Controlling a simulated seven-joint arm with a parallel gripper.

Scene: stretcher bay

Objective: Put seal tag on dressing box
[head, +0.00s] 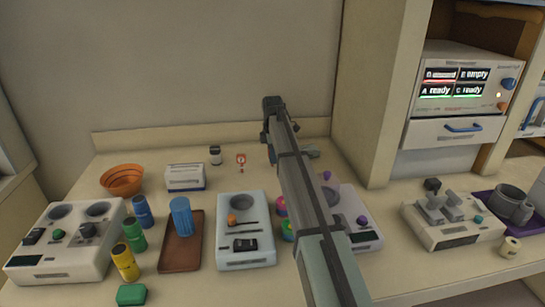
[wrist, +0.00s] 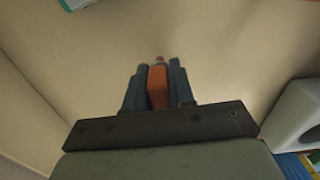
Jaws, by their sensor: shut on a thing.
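In the wrist view my gripper (wrist: 158,75) is shut on a slim orange-red piece (wrist: 158,88), held between its two dark fingers. Only part of the piece shows, and I cannot tell from its shape whether it is the seal tag. In the head view my arm hides the fingers and the held piece. A small white box (head: 185,178) with a dark band, which looks like the dressing box, lies on the counter left of my arm. A small red and white item (head: 241,161) stands to the right of this box, apart from it.
An orange bowl (head: 122,180), a dark-lidded jar (head: 215,155) and a brown tray (head: 182,246) with a blue cup (head: 181,216) surround the box. Several coloured cylinders and grey devices fill the front. A tall cabinet (head: 378,100) stands right of my arm.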

